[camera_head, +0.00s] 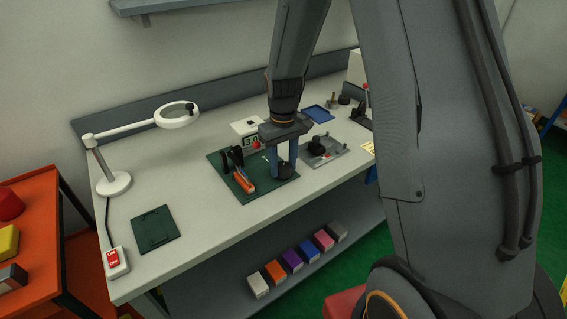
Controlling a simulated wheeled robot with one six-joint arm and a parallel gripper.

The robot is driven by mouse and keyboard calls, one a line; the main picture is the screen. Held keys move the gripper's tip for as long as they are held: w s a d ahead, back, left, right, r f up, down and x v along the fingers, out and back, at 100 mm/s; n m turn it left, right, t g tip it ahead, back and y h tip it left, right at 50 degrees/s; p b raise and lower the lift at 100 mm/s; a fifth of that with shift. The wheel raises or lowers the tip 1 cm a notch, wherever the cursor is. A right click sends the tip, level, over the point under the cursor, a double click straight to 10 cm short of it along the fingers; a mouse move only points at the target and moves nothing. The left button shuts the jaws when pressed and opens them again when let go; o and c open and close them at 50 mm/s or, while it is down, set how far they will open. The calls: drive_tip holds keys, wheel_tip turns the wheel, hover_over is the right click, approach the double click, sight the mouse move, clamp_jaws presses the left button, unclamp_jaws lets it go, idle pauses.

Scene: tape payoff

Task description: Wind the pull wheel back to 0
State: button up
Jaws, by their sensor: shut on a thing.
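A green board (225,183) on the workbench carries the tape payoff, with black uprights and an orange part (243,184). The wheel's marks are too small to read.
A grey plate with a black knob (318,147) lies close to the right of my gripper. A blue tray (318,114) is behind. A white magnifier lamp (114,182), a dark green mat (155,230) and a red-topped switch box (114,260) stand left. The bench front is clear.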

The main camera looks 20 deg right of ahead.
sight(284, 166)
drive_tip(key=n, duration=0.4)
drive_tip(key=shift+w+r+n, duration=0.1)
drive_tip(key=shift+n, duration=0.2)
drive_tip(key=shift+n+p, duration=0.45)
drive_tip(key=shift+n, duration=1.45)
drive_tip(key=o, duration=1)
drive_tip(key=shift+o, duration=0.2)
drive_tip(key=shift+r+b, duration=1.1)
drive_tip(key=shift+r, duration=2.75)
drive_tip(key=shift+d, duration=0.1)
drive_tip(key=s+f+m+t+b, duration=0.1)
drive_tip(key=s+f+m, duration=0.1)
drive_tip(key=s+m, duration=0.9)
drive_tip(key=s, duration=0.6)
drive_tip(key=shift+s, duration=0.15)
